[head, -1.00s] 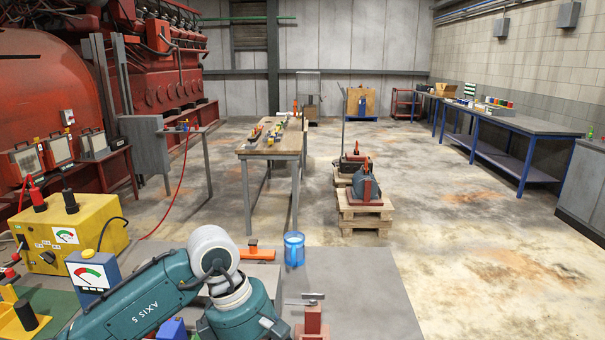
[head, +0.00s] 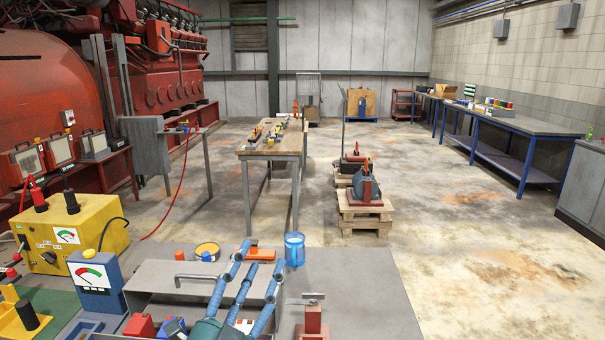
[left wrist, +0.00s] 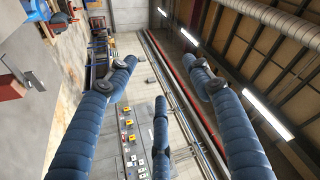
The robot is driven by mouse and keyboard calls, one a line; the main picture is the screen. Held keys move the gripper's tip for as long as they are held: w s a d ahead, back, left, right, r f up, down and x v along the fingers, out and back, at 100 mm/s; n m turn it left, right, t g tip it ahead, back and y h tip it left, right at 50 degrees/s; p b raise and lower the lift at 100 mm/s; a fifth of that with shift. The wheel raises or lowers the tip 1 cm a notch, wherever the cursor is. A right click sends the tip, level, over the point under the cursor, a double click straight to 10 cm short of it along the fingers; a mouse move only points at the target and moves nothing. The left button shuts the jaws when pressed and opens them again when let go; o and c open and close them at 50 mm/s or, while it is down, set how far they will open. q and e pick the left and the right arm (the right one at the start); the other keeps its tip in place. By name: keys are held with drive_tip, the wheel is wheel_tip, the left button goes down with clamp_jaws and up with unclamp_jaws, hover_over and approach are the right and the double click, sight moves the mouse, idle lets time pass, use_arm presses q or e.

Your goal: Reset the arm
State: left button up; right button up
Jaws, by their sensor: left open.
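My left gripper (head: 256,264) shows at the bottom middle of the head view, over the grey bench top (head: 365,295). Its blue, ribbed fingers are spread and point away from me, with nothing between them. In the left wrist view the fingers (left wrist: 160,75) stand apart, with the far wall and ceiling behind them, turned sideways. The gripper's fingers overlap a grey metal tray (head: 150,308) in the head view; whether they touch it I cannot tell. My right gripper is in no view.
On the bench are a blue cup (head: 294,249), an orange tool (head: 262,254), a yellow-rimmed tin (head: 207,251) and a red vise (head: 313,322). A gauge box (head: 94,278) and a yellow box (head: 82,232) stand left. The bench's right part is clear.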

use_arm(q)
drive_tip(key=s+a+f+n+g+y, duration=0.2)
drive_tip(key=a+f+n+g, duration=0.15)
drive_tip(key=f, duration=0.45)
drive_tip(key=s+a+f+n+g+y, duration=0.2)
drive_tip(key=s+a+f+n+y, duration=0.15)
drive_tip(key=f, duration=0.35)
drive_tip(key=s+a+f+n+g+y, duration=0.1)
drive_tip(key=s+a+f+n+g, duration=0.2)
drive_tip(key=f, duration=0.5)
drive_tip(key=s+a+f+n+g, duration=0.15)
drive_tip(key=s+f+g, duration=0.25)
drive_tip(key=s+f, duration=0.45)
drive_tip(key=s+a+f+n+g, duration=0.15)
drive_tip(key=s+f+g, duration=0.35)
drive_tip(key=s, duration=0.7)
wheel_tip(320, 180, down, 27)
drive_tip(key=s+g, duration=0.1)
drive_tip(key=s, duration=0.1)
drive_tip(key=s+a+f+g+b, duration=0.1)
drive_tip(key=s+a+f, duration=0.1)
drive_tip(key=s+f, duration=1.5)
drive_tip(key=shift+s, duration=0.25)
